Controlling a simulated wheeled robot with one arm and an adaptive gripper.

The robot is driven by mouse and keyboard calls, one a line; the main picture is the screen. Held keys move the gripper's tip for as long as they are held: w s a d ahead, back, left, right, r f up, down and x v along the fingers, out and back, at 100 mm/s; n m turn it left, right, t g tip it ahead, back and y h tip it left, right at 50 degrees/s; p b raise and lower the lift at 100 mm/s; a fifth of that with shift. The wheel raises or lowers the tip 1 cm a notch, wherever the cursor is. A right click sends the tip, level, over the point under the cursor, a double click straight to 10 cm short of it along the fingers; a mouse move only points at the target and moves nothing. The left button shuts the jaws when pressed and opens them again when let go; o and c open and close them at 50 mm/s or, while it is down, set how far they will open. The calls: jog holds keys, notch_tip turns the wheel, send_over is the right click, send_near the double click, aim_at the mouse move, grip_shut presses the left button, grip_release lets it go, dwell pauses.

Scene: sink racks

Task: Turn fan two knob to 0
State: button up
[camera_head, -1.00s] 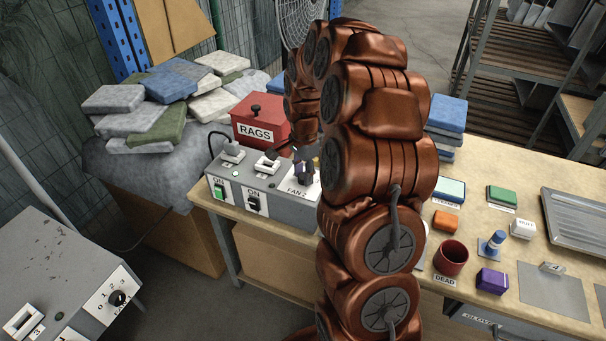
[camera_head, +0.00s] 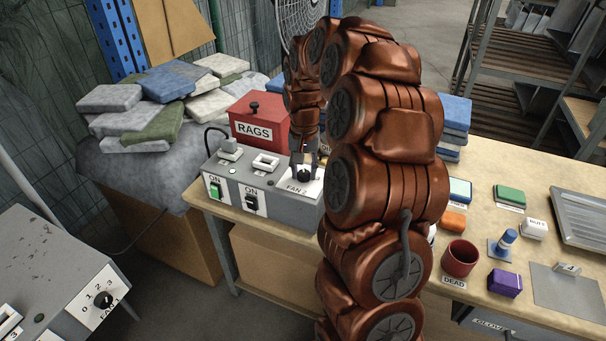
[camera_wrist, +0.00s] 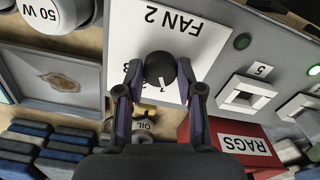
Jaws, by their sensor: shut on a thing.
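The fan two knob (camera_wrist: 160,70) is round and black with a white mark, on a white plate labelled FAN 2 (camera_wrist: 190,28). In the wrist view its mark points toward the lower edge of the picture. Some numbers around it are partly hidden, so I cannot tell which one it points at. My gripper (camera_wrist: 160,90) is shut on the knob, with one finger at each side. In the head view my gripper (camera_head: 304,160) points down at the FAN 2 plate (camera_head: 298,188) on the right end of the grey control box (camera_head: 231,192).
A red RAGS box (camera_head: 259,120) stands close behind the control box. White-framed switches (camera_head: 265,163) sit left of the knob. A FAN 1 panel (camera_head: 96,300) is at lower left. A dark red cup (camera_head: 460,258) and small blocks stand on the table at right.

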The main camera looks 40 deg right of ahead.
aim_at(304, 173)
jog(key=n, duration=0.3)
jog(key=shift+s+f+n+b, duration=0.1)
jog(key=shift+f+n+b, duration=0.05)
jog(key=shift+n+b, duration=0.2)
jog(key=shift+n, duration=1.85)
jog(key=o, duration=1.2)
jog(key=shift+c, duration=0.2)
jog(key=shift+r, duration=0.2)
jog(key=shift+r, duration=0.25)
notch_tip(304, 173, up, 11)
jog(key=shift+r, duration=0.15)
